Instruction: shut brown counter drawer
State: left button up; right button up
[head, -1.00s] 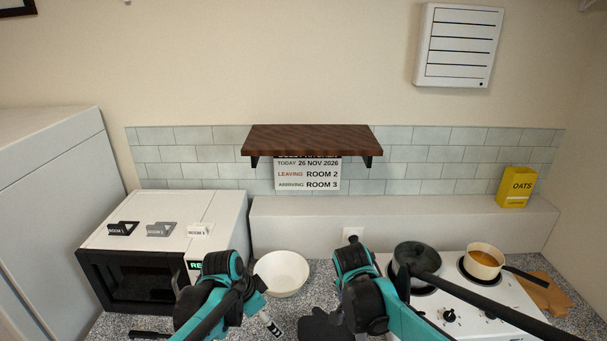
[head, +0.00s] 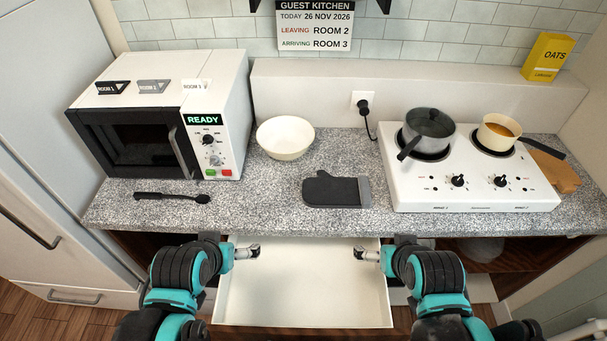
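The counter drawer (head: 303,300) is pulled out under the speckled counter in the head view. Its pale inside is empty, and its front face is turned away from my view. My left gripper (head: 248,252) is over the drawer's left side, near the counter edge, pointing inward. My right gripper (head: 366,254) is over its right side, also pointing inward. Neither gripper holds anything visible. The fingers are too small to tell whether they are open, and contact with the drawer cannot be made out.
The counter (head: 240,210) holds a microwave (head: 160,125), a bowl (head: 285,138), a dark mitt (head: 335,190), a black utensil (head: 172,196) and a hob (head: 460,185) with a lidded pot (head: 428,128) and a saucepan (head: 495,132). A brown open shelf (head: 515,255) lies right of the drawer.

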aim_at(298, 290)
jog(key=k, duration=0.6)
jog(key=k+l, duration=0.1)
jog(key=l, duration=0.35)
jog(key=l+u, duration=0.1)
jog(key=l, duration=0.4)
jog(key=k+l, duration=0.15)
jog(key=l, duration=0.3)
